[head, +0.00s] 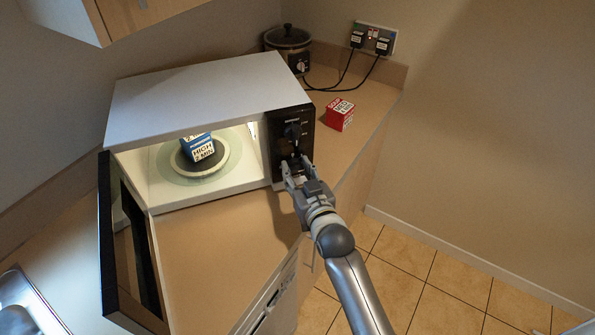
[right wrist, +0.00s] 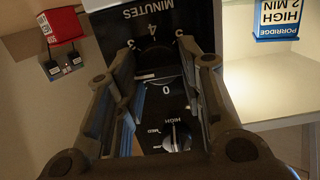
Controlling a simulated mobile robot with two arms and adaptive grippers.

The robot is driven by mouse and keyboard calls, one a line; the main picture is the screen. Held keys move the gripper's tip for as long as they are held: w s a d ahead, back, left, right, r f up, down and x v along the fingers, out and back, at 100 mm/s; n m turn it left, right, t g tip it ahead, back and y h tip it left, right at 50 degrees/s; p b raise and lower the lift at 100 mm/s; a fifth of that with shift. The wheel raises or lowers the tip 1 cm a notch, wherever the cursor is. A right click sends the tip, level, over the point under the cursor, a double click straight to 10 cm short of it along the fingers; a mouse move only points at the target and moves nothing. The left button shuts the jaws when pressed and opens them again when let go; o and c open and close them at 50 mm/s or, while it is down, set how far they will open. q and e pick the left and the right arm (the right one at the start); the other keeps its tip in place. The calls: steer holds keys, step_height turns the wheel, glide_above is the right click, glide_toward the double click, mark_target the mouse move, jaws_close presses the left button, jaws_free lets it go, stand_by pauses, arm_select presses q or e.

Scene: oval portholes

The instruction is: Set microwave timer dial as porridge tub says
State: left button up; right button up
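The white microwave (head: 205,95) stands on the counter with its door (head: 130,245) open. The porridge tub (head: 203,150), blue and white, sits on the turntable inside; its label reads HIGH 2 MIN. It also shows upside down in the right wrist view (right wrist: 280,17). On the black panel (head: 288,122), my right gripper (head: 294,168) is at the lower, MINUTES dial (right wrist: 154,62). Its fingers stand apart on both sides of this dial; contact is unclear. The dial's setting is hard to read. The power dial (right wrist: 177,137) is clear of the fingers, beside HIGH. My left gripper is out of view.
A red box (head: 339,115) stands on the counter right of the microwave. A slow cooker (head: 289,45) and a wall socket with two plugs (head: 373,38) are behind. The open door takes up the left front. Counter in front of the cavity is clear.

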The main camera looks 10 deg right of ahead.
steer(key=o, duration=0.5)
steer(key=shift+f, duration=0.1)
steer(key=shift+c, duration=0.2)
steer(key=s+d+r, duration=0.1)
steer(key=s, duration=1.1)
steer(key=shift+d+r, duration=0.2)
steer(key=shift+r, duration=0.1)
steer(key=shift+f, duration=0.1)
